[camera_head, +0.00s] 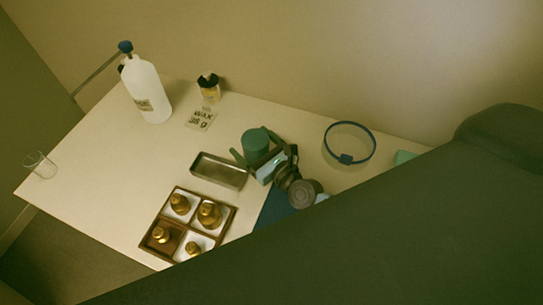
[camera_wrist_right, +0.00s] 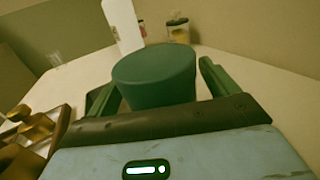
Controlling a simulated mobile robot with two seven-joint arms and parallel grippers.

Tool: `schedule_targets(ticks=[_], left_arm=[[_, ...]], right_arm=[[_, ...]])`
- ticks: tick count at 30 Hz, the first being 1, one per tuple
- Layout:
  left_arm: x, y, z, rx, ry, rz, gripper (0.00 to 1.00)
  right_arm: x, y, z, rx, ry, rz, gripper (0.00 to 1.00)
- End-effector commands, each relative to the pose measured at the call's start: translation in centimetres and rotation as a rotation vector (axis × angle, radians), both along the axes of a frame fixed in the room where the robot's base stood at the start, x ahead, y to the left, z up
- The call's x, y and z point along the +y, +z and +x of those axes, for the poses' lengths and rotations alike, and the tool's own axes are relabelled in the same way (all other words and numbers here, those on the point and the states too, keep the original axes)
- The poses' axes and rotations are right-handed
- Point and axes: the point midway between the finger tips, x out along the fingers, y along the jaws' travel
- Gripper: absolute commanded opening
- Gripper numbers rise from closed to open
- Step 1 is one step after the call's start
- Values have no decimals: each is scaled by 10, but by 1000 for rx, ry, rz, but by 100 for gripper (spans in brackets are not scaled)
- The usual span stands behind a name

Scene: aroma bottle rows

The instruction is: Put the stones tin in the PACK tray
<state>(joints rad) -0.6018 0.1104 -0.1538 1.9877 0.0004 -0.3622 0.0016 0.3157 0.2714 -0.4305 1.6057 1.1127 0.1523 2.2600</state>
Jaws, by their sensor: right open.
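A dark green round tin (camera_head: 255,143) stands on the table; no lettering is readable on it, so I cannot confirm it is the stones tin. My right gripper (camera_head: 264,156) is open, with one finger on each side of this tin. In the right wrist view the tin (camera_wrist_right: 155,80) stands between the fingers of the gripper (camera_wrist_right: 157,84), with a visible gap on the right. A shallow metal tray (camera_head: 220,182) lies just left of the gripper and looks empty; I see no PACK label. My left gripper is not in view.
A wooden divided box (camera_head: 172,190) holds several amber bottles. A white bottle (camera_head: 148,92), an amber jar (camera_head: 209,92) and a WAX card (camera_head: 201,119) stand behind. A blue ring (camera_head: 372,145) lies right; a glass (camera_head: 40,165) is far left.

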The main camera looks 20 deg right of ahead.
Motion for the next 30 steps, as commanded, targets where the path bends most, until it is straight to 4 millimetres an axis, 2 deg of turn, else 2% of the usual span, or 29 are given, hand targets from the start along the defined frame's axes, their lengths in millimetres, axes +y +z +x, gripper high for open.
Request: schedule_targets(ticks=[9, 15, 21, 30], left_arm=[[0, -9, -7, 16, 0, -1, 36], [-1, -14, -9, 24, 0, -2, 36], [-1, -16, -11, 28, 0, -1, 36], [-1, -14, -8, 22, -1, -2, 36]], right_arm=[[-19, -6, -62, 9, 1, -2, 86], [-29, -5, -92, 8, 1, -2, 86], [-33, -3, -105, 6, 1, -2, 86], [-36, 4, -104, -20, -4, -41, 90]])
